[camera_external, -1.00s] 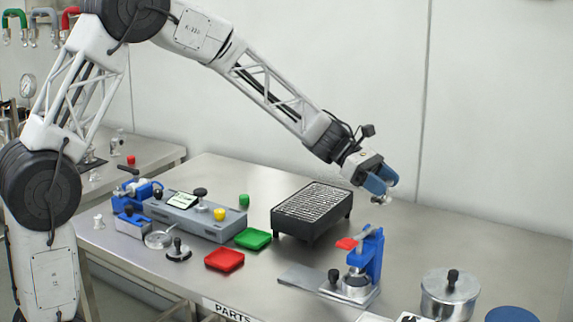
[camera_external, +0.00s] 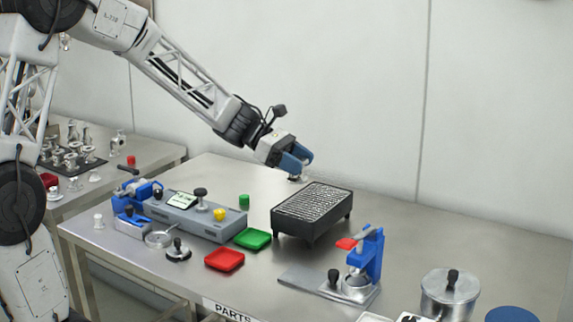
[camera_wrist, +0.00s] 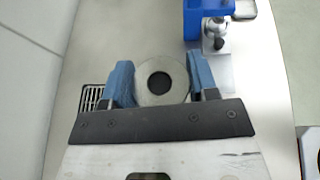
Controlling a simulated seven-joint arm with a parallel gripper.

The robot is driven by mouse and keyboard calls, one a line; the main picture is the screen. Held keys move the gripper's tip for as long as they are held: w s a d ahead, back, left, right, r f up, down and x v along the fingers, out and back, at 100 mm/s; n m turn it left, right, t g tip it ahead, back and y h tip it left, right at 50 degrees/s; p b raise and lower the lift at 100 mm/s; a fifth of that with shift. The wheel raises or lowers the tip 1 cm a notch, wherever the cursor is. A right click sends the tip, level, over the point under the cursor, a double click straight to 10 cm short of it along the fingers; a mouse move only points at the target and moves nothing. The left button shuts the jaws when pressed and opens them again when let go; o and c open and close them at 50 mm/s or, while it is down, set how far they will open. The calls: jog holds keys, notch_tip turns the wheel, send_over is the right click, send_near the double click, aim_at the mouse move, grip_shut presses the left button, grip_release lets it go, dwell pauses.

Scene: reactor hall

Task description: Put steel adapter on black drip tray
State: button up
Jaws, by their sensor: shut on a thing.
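My gripper (camera_external: 297,163) is shut on the steel adapter (camera_external: 296,178), a small silvery part held below the blue fingertips. In the wrist view the adapter (camera_wrist: 146,93) is a round flanged piece with a dark central hole, between the two blue fingers (camera_wrist: 160,84). The black drip tray (camera_external: 290,227) is a raised black box with a slatted metal grille on top, standing on the bench.
A blue clamp press (camera_external: 371,256) stands right of the tray. Green (camera_external: 253,239) and red (camera_external: 225,260) dishes lie left and in front. A grey fixture box (camera_external: 200,222) stands farther left. A lidded pot (camera_external: 449,295) is at front right. Bench behind the tray is clear.

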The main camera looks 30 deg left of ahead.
jog(key=s+a+f+n+t, duration=0.1)
jog(key=s+a+f, duration=0.3)
jog(key=a+f, duration=0.1)
jog(key=shift+a+f, duration=0.2)
dwell(0.4)
jog(key=shift+w, duration=0.15)
send_over(314, 201)
jog(key=shift+d+f, duration=0.1)
jog(key=shift+f, duration=0.65)
jog(key=shift+f, duration=0.1)
dwell(0.4)
jog(key=shift+f, duration=1.65)
jog(key=shift+f, duration=0.15)
